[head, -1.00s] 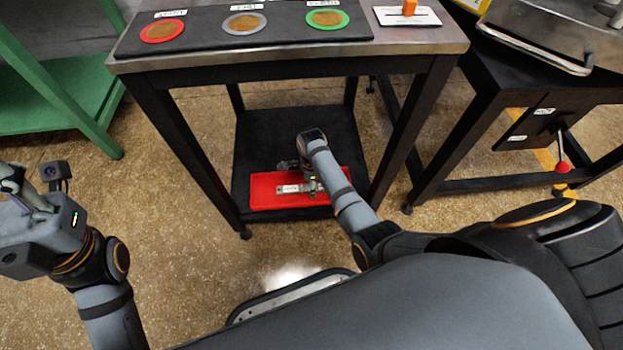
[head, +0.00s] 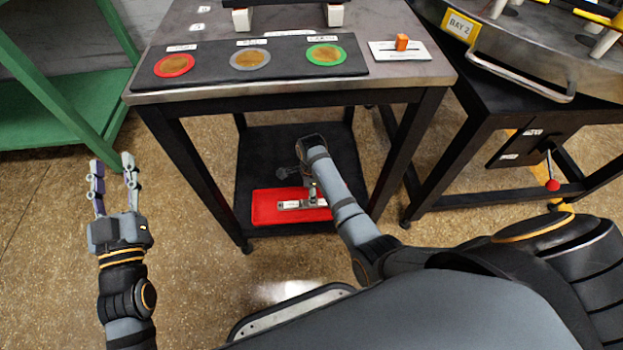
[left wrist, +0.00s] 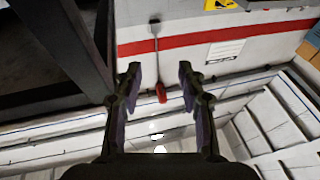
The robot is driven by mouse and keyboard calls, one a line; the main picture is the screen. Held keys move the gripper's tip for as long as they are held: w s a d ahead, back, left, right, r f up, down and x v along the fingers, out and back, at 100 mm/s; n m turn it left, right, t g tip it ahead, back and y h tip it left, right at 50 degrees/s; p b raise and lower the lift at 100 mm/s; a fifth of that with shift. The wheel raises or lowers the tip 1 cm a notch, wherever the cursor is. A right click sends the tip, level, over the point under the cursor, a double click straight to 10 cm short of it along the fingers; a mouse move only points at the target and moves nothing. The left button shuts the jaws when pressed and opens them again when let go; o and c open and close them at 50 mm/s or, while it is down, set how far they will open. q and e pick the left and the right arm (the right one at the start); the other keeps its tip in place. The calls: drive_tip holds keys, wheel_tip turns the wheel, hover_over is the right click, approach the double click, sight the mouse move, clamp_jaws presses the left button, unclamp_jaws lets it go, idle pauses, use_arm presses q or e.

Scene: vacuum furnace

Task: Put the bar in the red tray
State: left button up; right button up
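The red tray (head: 262,208) lies on the black lower shelf of the steel-topped table. The bar (head: 291,205), a short light metal piece, lies crosswise within the tray's outline in the head view; I cannot tell whether it touches the tray floor. My right gripper (head: 311,193) is at the bar, partly hidden by my own arm, so its fingers are not clear. My left gripper (head: 113,162) is open and empty, well left of the table, with fingers pointing away from me. Its open fingers also show in the left wrist view (left wrist: 158,80).
The tabletop holds a black mat (head: 210,64) with red, grey and green ringed discs, and an orange-knobbed switch plate (head: 399,51). Table legs flank the shelf. A green rack (head: 60,100) stands left; a black stand with a red-knobbed lever (head: 552,184) stands right.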

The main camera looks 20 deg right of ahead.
wheel_tip(320, 180, up, 6)
drive_tip(key=p, duration=0.3)
drive_tip(key=s+d+f+n+t, duration=0.3)
drive_tip(key=s+n+t, duration=0.1)
drive_tip(key=s+n, duration=0.4)
use_arm(q)
drive_tip(key=s+f+g, duration=0.3)
drive_tip(key=f+g, duration=0.1)
drive_tip(key=f, duration=0.4)
drive_tip(key=s+f+g, duration=0.3)
drive_tip(key=f+g, duration=0.1)
drive_tip(key=f, duration=0.5)
drive_tip(key=s+d+f+g, duration=0.1)
drive_tip(key=s+f+g, duration=0.3)
drive_tip(key=f, duration=0.4)
drive_tip(key=shift+f+n+g, duration=0.25)
drive_tip(key=shift+n+g, duration=0.05)
drive_tip(key=shift+g, duration=0.1)
use_arm(e)
drive_tip(key=s+r+n+t+y, duration=0.1)
drive_tip(key=s+r+n+t, duration=0.3)
drive_tip(key=n, duration=0.9)
wheel_tip(320, 180, up, 4)
drive_tip(key=shift+s+a+r+n+t, duration=0.3)
drive_tip(key=shift+s+t, duration=0.1)
drive_tip(key=shift+s, duration=0.55)
use_arm(q)
drive_tip(key=shift+r, duration=0.15)
